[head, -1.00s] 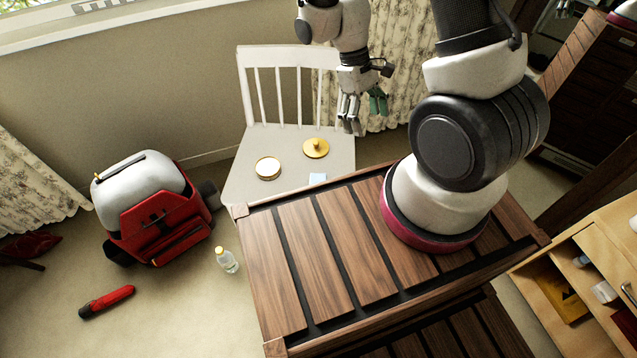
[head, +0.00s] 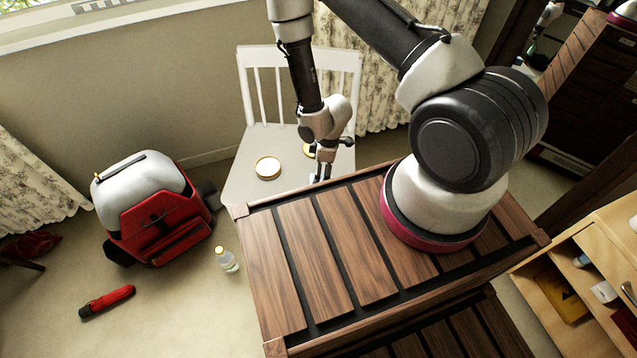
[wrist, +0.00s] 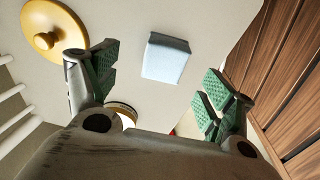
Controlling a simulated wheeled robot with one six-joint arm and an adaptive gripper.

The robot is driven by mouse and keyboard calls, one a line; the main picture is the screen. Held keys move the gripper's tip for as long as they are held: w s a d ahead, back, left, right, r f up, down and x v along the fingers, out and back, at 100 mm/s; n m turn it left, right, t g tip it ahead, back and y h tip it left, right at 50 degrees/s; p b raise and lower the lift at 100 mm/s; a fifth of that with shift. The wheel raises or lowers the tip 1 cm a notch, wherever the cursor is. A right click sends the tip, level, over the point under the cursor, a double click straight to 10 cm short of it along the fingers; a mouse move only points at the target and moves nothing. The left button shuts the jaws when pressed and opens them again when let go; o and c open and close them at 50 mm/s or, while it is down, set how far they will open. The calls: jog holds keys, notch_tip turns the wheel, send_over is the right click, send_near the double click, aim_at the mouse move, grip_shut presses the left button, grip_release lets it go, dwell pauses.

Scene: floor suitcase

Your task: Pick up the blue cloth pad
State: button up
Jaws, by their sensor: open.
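The blue cloth pad (wrist: 166,58) is a small pale blue block lying on the white chair seat (head: 240,180). In the wrist view it sits ahead of and between the two green-padded fingers of my gripper (wrist: 160,88), apart from both. The gripper is open and empty.
A round gold-rimmed tin (head: 268,168) and a gold lid with a knob (wrist: 45,38) lie on the seat. The slatted wooden top (head: 320,260) borders the seat. A bottle (head: 227,260), red backpack (head: 160,220) and red flashlight (head: 107,302) are on the floor.

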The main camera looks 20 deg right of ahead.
jog(key=f, duration=0.2)
jog(key=a+f, duration=0.1)
jog(key=f, duration=0.2)
jog(key=shift+s+f, duration=0.15)
jog(key=shift+f, duration=0.15)
jog(key=shift+c, duration=0.4)
jog(key=c, duration=1.1)
